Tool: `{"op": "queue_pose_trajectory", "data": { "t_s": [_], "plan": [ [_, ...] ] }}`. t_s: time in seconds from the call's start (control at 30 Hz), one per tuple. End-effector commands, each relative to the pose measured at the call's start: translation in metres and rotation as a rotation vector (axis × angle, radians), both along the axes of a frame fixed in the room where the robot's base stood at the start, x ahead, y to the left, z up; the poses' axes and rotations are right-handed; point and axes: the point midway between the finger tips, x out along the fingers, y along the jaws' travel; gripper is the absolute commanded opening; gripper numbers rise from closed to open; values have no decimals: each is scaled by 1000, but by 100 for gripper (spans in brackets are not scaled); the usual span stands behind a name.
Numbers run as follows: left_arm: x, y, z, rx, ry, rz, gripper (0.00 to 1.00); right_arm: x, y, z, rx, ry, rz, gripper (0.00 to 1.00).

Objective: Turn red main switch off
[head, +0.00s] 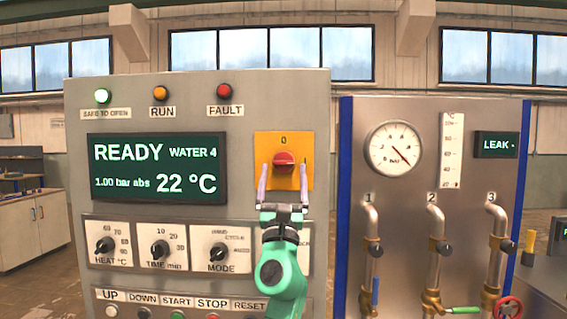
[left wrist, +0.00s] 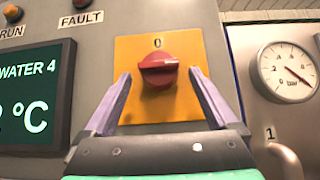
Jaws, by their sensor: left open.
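The red main switch (head: 284,161) is a round red rotary knob on a square yellow plate (head: 267,143) on the grey panel. It also shows in the left wrist view (left wrist: 158,69), where its grip bar lies roughly horizontal. A "0" is marked above the knob; a mark at its right is partly hidden by a finger. My left gripper (head: 283,168) is open, its two pale purple fingers pointing up at the plate, one on each side of the knob. In the left wrist view a gap shows between each finger and the knob. My right gripper is not in view.
The display (head: 157,169) reads READY, 22 °C. Left of my arm are the HEAT, TIME and MODE knobs (head: 217,252), with push buttons below. The green lamp (head: 102,96) is lit. A panel with a gauge (head: 394,149), pipes and valves stands at the right.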

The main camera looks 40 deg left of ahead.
Motion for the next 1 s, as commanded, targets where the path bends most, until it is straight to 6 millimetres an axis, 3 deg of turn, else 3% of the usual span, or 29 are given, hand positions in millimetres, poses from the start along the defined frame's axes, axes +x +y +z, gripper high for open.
{"op": "queue_pose_trajectory", "data": {
  "t_s": [0.33, 0.37, 0.57, 1.0],
  "plan": [
    [7, 5, 7, -1, 0, -2, 92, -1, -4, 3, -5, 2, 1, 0],
    [7, 5, 7, -1, 0, -2, 85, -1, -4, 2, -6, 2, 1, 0],
    [7, 5, 7, -1, 0, -2, 8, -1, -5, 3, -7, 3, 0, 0],
    [7, 3, 4, -64, -48, -2, 7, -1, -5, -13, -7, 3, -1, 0]
  ]
}}
